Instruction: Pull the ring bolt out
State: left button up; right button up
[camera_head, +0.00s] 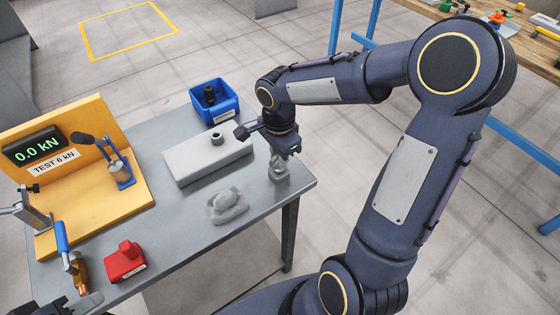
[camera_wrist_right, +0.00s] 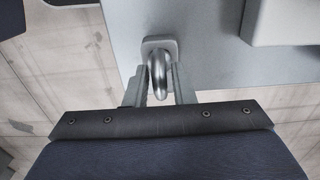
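The ring bolt (camera_head: 279,172) is a grey metal loop on a small square base, at the right front corner of the grey table. In the right wrist view the loop (camera_wrist_right: 158,76) stands between the two fingers of my right gripper (camera_wrist_right: 160,84). The fingers flank it closely, with a thin gap seeming to show on the right side. In the head view my right gripper (camera_head: 285,148) points down at the bolt and hides its top.
A grey block (camera_head: 207,158) and a grey lumpy part (camera_head: 228,205) lie left of the bolt. A blue bin (camera_head: 214,104) holds a black part. A yellow test stand (camera_head: 92,190) reads 0.0 kN. A red block (camera_head: 124,262) and a blue-handled tool (camera_head: 62,246) are front left.

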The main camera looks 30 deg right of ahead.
grip_shut()
jog(key=shift+r+p, duration=0.4)
jog(key=shift+r, duration=0.3)
dwell(0.4)
jog(key=shift+r+p, duration=3.1)
jog(key=shift+r, duration=1.3)
